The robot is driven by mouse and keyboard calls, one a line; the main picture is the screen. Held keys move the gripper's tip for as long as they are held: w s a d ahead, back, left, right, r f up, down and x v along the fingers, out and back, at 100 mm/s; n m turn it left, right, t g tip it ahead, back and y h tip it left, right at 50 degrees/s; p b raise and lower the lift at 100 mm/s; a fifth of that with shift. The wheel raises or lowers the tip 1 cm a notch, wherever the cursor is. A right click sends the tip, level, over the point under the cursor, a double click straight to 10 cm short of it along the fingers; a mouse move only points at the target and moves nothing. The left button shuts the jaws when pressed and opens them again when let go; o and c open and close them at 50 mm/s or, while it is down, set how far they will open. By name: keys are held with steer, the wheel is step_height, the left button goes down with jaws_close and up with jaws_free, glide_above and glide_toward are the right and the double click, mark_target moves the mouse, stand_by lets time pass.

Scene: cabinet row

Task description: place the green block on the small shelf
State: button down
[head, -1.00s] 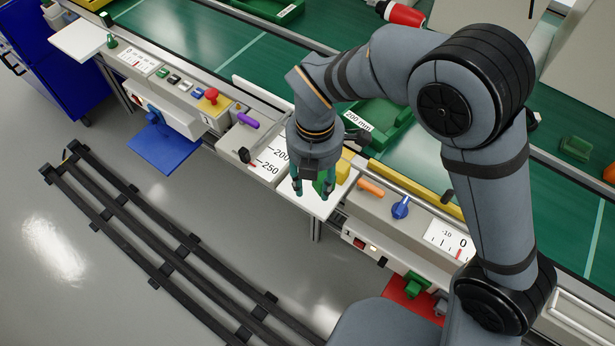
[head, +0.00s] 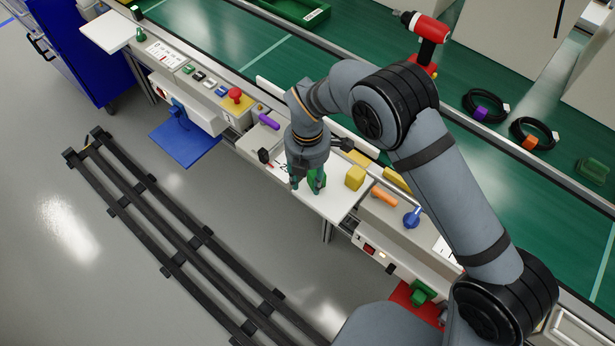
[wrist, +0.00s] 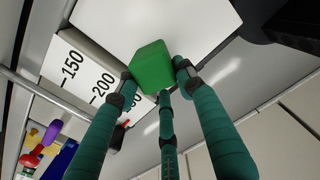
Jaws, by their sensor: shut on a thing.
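The green block (head: 316,181) is held between the teal fingers of my gripper (head: 306,186). In the wrist view the green block (wrist: 153,66) sits between the fingertips, with the white shelf surface (wrist: 205,28) behind it. In the head view my gripper is over the left part of a small white shelf (head: 335,204) that juts from the front of the bench. I cannot tell whether the block touches the shelf. A second white shelf (head: 106,31) juts out at the far left.
A yellow block (head: 355,178) stands on the near shelf, right of my gripper. An orange handle (head: 384,197) and a blue knob (head: 411,217) lie farther right. A scale panel with numbers (wrist: 85,75) borders the shelf. A purple handle (head: 269,121) is to the left.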

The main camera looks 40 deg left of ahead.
steer(key=shift+f, duration=0.2)
steer(key=c, duration=1.1)
jaws_free()
steer(key=shift+r, duration=0.1)
step_height(320, 180, up, 12)
steer(key=shift+r+b, duration=0.15)
steer(key=shift+b, duration=0.15)
